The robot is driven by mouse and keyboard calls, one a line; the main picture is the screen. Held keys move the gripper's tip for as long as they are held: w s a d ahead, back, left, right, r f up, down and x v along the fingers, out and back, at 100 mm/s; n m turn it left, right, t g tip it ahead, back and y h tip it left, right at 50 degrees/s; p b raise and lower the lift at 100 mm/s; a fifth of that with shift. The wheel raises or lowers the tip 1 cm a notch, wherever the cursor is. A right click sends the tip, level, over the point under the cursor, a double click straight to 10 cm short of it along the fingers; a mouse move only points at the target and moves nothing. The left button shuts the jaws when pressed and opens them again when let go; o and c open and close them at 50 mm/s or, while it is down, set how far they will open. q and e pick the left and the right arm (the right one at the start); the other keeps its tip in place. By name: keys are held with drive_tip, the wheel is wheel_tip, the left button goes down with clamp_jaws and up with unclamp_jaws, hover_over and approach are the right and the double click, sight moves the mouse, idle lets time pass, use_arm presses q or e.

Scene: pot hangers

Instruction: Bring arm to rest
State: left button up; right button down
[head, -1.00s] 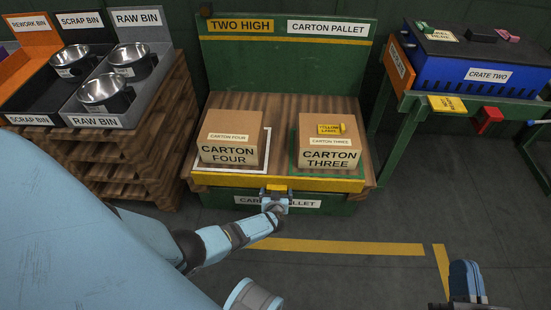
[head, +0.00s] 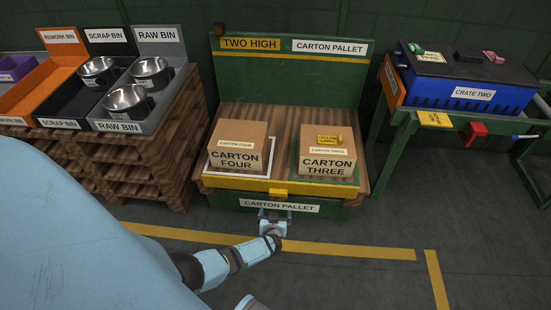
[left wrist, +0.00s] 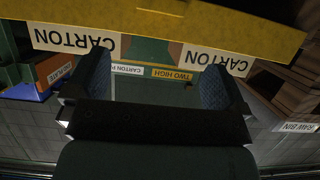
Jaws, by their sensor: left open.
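My left gripper (head: 275,214) is in front of the carton pallet (head: 230,185), just below its front label, with its arm coming in from the left. In the left wrist view the gripper (left wrist: 155,78) is open, its two dark fingers apart with nothing held between them. That view is upside down and shows the pallet's yellow front edge (left wrist: 200,28) near the fingers. Carton four (head: 240,140) stands on the left of the pallet and carton three (head: 327,158) on the right. My right gripper is in neither current view.
A yellow labelled piece (head: 329,139) lies on carton three. Bins with several metal bowls (head: 127,100) stand on stacked pallets at the left. A blue crate two (head: 470,82) sits on a green bench at the right. The floor (head: 350,280) in front is clear.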

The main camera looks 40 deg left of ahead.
idle(0.6)
use_arm(q)
drive_tip(key=s+d+r+m+t+h, duration=0.25)
drive_tip(key=d+r+h, duration=0.25)
drive_tip(key=d+r, duration=0.3)
drive_tip(key=s+d+r+m+t+h, duration=0.1)
drive_tip(key=d+r+m+h, duration=0.35)
drive_tip(key=r, duration=0.55)
drive_tip(key=s+d+r+m+g+h, duration=0.1)
drive_tip(key=s+d+r, duration=0.1)
drive_tip(key=s+r, duration=0.35)
drive_tip(key=s+d+r+m+g+h, duration=0.1)
drive_tip(key=s+d+r+m, duration=0.1)
drive_tip(key=r, duration=0.6)
drive_tip(key=s+d+r+n+g, duration=0.1)
drive_tip(key=s+d+r, duration=0.1)
drive_tip(key=s, duration=0.8)
wheel_tip(320, 180, up, 18)
drive_tip(key=s+a+g+y+p, duration=0.1)
drive_tip(key=a+p, duration=0.1)
drive_tip(key=p, duration=2.7)
drive_tip(key=shift+s+a+f, duration=0.2)
drive_tip(key=shift+a, duration=0.05)
use_arm(e)
wheel_tip(320, 180, up, 17)
drive_tip(key=s+d+h, duration=0.1)
drive_tip(key=d, duration=0.1)
drive_tip(key=shift+s+d+r+g, duration=0.2)
drive_tip(key=shift+s+g, duration=0.1)
drive_tip(key=shift+g, duration=0.1)
